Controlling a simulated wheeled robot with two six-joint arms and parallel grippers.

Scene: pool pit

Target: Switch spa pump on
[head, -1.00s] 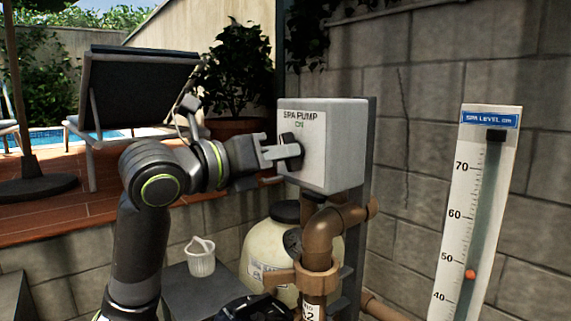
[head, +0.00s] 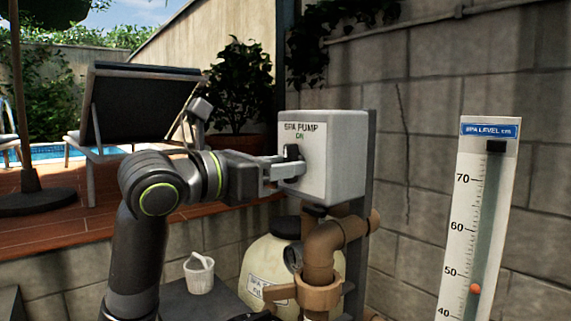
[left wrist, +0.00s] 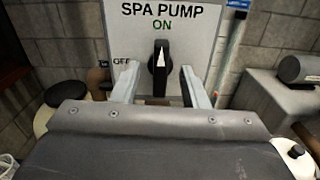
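The spa pump box (head: 338,160) is a grey-white box on a post, lettered SPA PUMP with a green ON below. Its black rotary knob (left wrist: 160,68) stands upright in the left wrist view, its white pointer aimed up at ON; OFF is lettered to the left. The knob also shows in the head view (head: 292,153). My left gripper (left wrist: 160,80) is in front of the box, its two fingers apart on either side of the knob with visible gaps. My right gripper is not in view.
A spa level gauge (head: 482,215) with a red-orange marker stands at right before the block wall. Brown pipes (head: 322,245) and a cream tank (head: 265,265) sit below the box. A white basket (head: 199,275) stands on a grey surface at lower left.

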